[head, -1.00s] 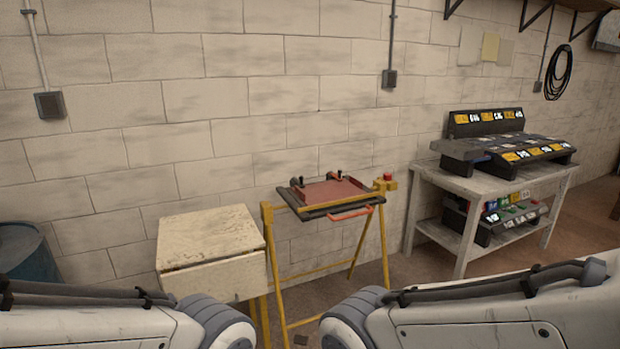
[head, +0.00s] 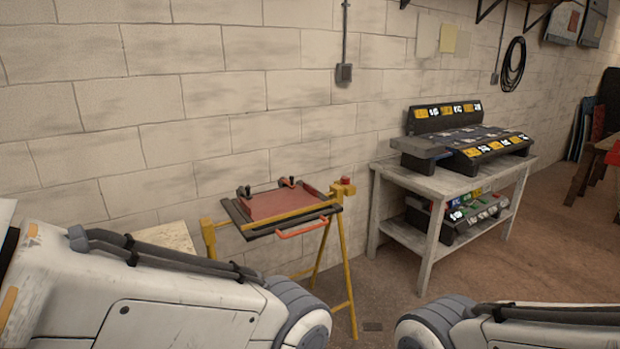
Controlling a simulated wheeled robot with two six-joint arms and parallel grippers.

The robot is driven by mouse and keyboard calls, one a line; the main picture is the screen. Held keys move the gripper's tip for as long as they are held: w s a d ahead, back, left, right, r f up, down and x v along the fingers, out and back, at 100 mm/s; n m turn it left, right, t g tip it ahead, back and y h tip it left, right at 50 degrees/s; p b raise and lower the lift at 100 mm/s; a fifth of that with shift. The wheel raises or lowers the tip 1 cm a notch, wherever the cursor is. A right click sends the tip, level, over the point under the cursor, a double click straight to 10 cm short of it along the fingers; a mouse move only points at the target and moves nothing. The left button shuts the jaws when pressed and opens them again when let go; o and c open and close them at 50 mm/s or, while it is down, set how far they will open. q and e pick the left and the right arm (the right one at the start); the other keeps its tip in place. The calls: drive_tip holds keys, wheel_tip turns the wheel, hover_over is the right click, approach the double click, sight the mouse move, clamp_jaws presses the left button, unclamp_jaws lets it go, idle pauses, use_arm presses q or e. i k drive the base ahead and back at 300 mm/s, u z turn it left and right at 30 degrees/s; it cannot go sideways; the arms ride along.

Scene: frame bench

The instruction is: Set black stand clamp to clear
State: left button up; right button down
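A yellow stand (head: 341,262) stands near the wall, left of centre in the head view. It carries a dark frame (head: 262,230) with a red plate (head: 280,204) on it and an orange-red handle (head: 301,228) at the front. Small black clamp-like parts (head: 290,183) rise at the plate's back edge. A red knob (head: 345,182) sits on the stand's right post. I cannot tell which part is the black stand clamp or how it is set. My two arms cross the bottom of the view; both grippers are out of view.
A grey two-level table (head: 436,182) stands right of the stand, with black labelled racks (head: 470,148) on top and a rack (head: 460,215) on its lower shelf. A worn pale tabletop (head: 170,238) shows behind my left arm. Brown floor (head: 550,262) is open at right.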

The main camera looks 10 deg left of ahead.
sight(245, 191)
drive_tip(key=z, duration=0.4)
drive_tip(key=i, duration=1.95)
drive_tip(key=u, duration=1)
drive_tip(key=i, duration=0.7)
drive_tip(key=u, duration=0.9)
drive_tip(key=i, duration=0.25)
drive_tip(key=u, duration=0.25)
